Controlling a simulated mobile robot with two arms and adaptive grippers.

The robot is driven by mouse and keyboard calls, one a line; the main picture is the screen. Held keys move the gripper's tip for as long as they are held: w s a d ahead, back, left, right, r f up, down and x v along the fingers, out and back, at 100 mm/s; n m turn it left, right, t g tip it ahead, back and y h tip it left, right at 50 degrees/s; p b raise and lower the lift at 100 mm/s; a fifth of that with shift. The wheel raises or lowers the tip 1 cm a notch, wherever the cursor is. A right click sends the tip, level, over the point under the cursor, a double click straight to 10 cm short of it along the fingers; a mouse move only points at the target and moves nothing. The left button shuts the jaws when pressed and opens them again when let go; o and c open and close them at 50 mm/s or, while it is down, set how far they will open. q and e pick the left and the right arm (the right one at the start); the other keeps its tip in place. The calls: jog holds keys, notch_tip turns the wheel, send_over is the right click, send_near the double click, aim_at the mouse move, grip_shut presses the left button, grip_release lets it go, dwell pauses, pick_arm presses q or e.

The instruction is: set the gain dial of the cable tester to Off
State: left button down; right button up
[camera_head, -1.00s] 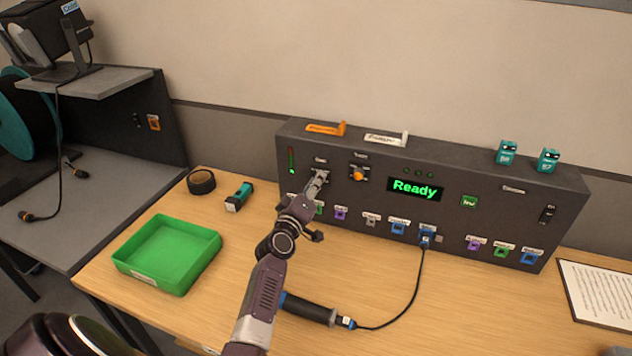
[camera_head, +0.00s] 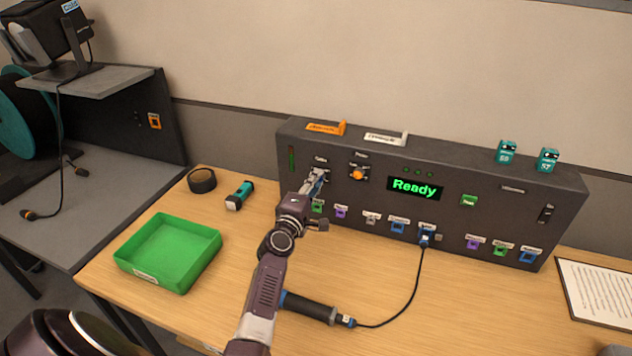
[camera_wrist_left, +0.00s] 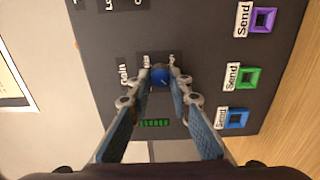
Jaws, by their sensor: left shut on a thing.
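The cable tester (camera_head: 450,205) is a long dark box at the back of the wooden table, its screen reading "Ready". My left gripper (camera_wrist_left: 160,80) is shut on the dial, one finger on each side. In the head view the left gripper (camera_head: 319,180) reaches the upper left of the tester's front and hides the dial. The dial's pointer and setting cannot be read. My right gripper is not in view.
A level bar (camera_head: 292,158) is left of the dial. An orange knob (camera_head: 357,174) is close on its right. Several coloured sockets line the lower front. A cable runs from a blue socket to a dark handle (camera_head: 308,308). A green tray (camera_head: 145,274) stands at left.

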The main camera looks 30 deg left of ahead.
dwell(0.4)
pick_arm(q)
jog(key=c, duration=1.8)
grip_release()
jog(key=shift+o, duration=0.2)
jog(key=shift+s, duration=0.1)
jog(key=v, duration=1.1)
jog(key=shift+s, duration=0.4)
jog(key=shift+d+f, duration=0.15)
jog(key=shift+d, duration=0.05)
